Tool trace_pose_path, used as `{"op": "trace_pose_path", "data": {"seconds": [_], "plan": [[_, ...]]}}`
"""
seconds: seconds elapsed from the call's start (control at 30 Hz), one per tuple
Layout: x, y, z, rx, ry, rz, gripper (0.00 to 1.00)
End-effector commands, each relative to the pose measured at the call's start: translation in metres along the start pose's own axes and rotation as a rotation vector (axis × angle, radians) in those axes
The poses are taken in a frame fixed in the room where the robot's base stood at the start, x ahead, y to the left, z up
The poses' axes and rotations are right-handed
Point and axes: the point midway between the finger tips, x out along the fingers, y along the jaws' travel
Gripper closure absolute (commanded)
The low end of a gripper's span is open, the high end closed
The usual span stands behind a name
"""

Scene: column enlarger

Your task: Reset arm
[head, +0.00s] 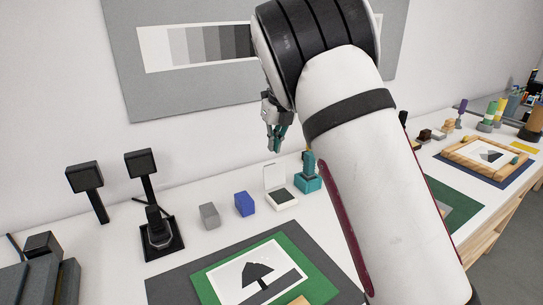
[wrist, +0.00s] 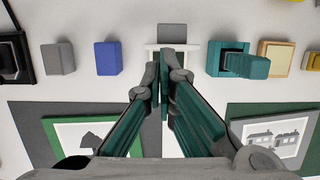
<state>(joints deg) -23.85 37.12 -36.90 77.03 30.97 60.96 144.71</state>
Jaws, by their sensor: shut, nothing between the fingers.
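My gripper (head: 275,140) hangs above the back of the white table (head: 190,258), with its fingers pointing down. In the wrist view my gripper (wrist: 163,84) has its teal and grey fingers shut together with nothing between them. They cover part of a small white open-lidded item (wrist: 171,34) behind them. My white arm with black bands crosses the middle of the head view and hides part of the table.
Below stand a grey block (head: 209,215), a blue block (head: 244,204) and a teal device (head: 308,178). Black lamp-like stands (head: 88,190) are at left. A green-bordered print (head: 245,272) lies in front. A wooden frame (head: 488,155) is at right. A grey-scale chart (head: 200,48) hangs behind.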

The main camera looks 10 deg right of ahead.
Motion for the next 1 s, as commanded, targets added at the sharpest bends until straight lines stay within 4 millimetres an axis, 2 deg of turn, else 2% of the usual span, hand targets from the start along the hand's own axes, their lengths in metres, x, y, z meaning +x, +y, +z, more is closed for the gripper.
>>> {"op": "trace_pose_path", "data": {"seconds": [0.03,0.2,0.47,0.57,0.67,1.0], "plan": [[-0.011,0.000,0.001,-0.001,-0.003,-0.001,1.00],[-0.037,0.000,0.001,-0.001,-0.002,0.000,1.00],[-0.059,-0.002,-0.007,-0.037,-0.005,0.008,1.00],[-0.074,-0.005,-0.023,-0.134,-0.015,0.027,1.00],[-0.094,-0.006,-0.047,-0.291,-0.034,0.049,1.00],[-0.153,0.016,-0.145,-0.958,-0.112,0.071,1.00]]}}
